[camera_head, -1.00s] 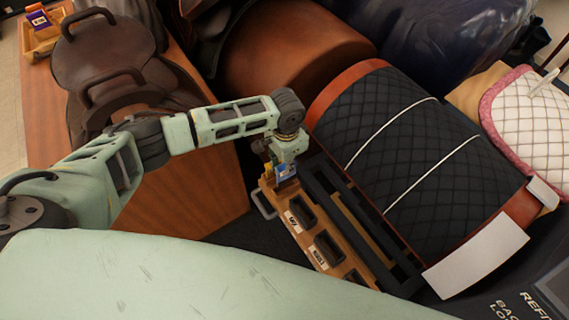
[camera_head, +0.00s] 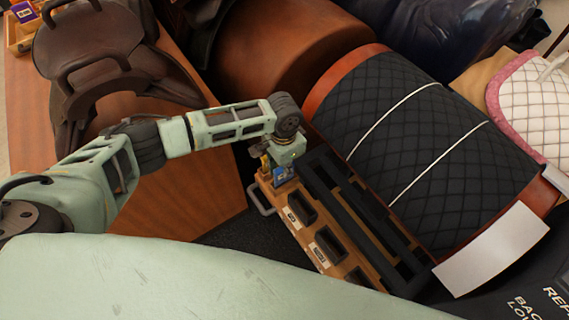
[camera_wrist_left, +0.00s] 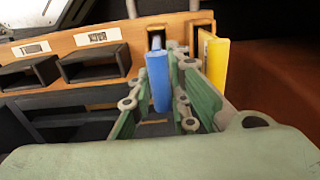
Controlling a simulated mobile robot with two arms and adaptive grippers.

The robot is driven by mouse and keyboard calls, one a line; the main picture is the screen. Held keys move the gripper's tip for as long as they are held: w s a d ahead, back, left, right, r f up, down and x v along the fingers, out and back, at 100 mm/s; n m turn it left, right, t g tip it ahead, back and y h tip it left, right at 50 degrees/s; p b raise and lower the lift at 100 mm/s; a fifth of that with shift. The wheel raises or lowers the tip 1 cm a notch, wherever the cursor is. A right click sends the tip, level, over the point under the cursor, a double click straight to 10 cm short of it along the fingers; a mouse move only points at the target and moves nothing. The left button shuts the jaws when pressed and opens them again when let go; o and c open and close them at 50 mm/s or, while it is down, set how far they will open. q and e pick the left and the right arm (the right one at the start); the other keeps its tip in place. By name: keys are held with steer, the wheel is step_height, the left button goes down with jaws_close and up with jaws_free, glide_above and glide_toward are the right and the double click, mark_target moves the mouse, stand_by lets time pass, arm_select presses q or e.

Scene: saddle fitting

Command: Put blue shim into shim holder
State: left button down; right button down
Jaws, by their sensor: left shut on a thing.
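My left gripper (camera_head: 284,166) is shut on the blue shim (camera_head: 282,174) at the far left end of the wooden shim holder (camera_head: 345,268). In the left wrist view the blue shim (camera_wrist_left: 158,80) stands between the green fingers (camera_wrist_left: 160,108), in front of a small slot (camera_wrist_left: 156,38) in the holder board. I cannot tell whether the shim is inside the slot. A yellow shim (camera_wrist_left: 216,66) stands beside it at the holder's end, to its right in that view. My right gripper is not in view.
The holder has black open pockets (camera_head: 329,245) with white labels and dark rails alongside. A black quilted pad (camera_head: 420,140) lies on a brown form to the right. A brown saddle (camera_head: 95,60) rests on a wooden stand to the left.

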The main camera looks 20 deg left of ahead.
arm_select(q)
steer(key=shift+f, duration=0.3)
steer(key=c, duration=1.6)
jaws_free()
step_height(320, 180, up, 12)
steer(key=shift+r, duration=0.1)
